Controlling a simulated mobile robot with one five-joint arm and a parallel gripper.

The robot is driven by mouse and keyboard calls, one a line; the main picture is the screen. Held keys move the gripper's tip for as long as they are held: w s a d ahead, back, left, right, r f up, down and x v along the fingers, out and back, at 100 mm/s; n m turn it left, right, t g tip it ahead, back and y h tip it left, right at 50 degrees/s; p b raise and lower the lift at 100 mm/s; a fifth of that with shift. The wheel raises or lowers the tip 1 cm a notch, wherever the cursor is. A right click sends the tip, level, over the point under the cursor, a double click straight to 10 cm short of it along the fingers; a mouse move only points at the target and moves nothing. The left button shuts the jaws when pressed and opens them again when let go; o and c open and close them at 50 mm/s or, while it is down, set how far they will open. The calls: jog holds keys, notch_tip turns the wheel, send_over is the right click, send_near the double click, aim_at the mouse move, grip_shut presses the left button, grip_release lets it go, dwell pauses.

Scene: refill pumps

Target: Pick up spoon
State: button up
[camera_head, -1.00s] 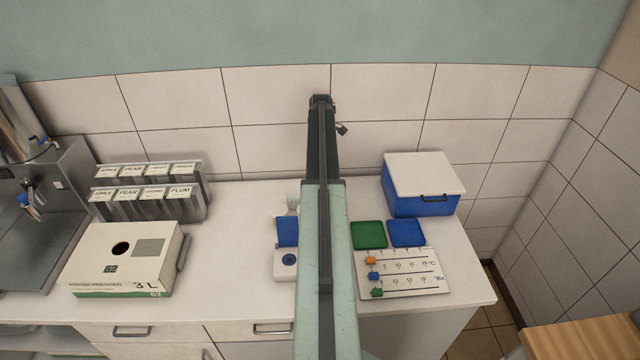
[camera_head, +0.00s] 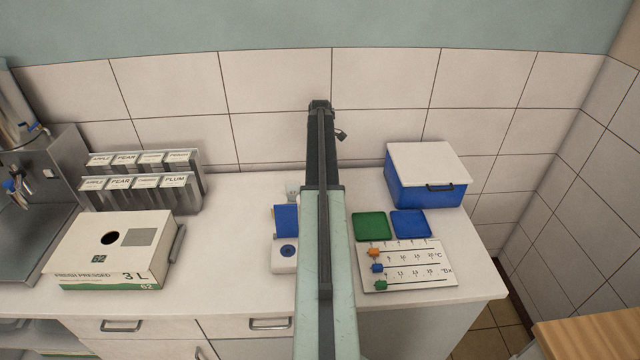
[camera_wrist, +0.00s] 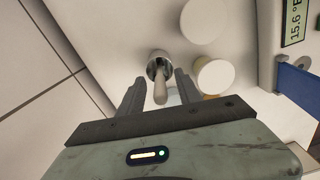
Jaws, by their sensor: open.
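In the wrist view, what looks like the spoon's pale handle (camera_wrist: 160,90) stands in a small round metallic cup (camera_wrist: 158,62) and points up toward the camera. The spoon's lower end is hidden in the cup. My gripper (camera_wrist: 159,77) is open, with one finger on each side of the handle. I cannot tell whether either finger touches it. In the head view, my arm runs up the middle and hides the counter behind it; the spoon and the fingers cannot be made out there.
Two white round lids, one upper (camera_wrist: 205,20) and one lower (camera_wrist: 215,76), are close to the right finger. A device with a display (camera_wrist: 293,27) stands further right. A blue box (camera_head: 428,190), green tray (camera_head: 372,226), slider board (camera_head: 405,266) and juice carton (camera_head: 110,245) are on the counter.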

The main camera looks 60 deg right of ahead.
jog(key=shift+r, duration=0.1)
grip_shut()
jog(key=shift+r, duration=0.1)
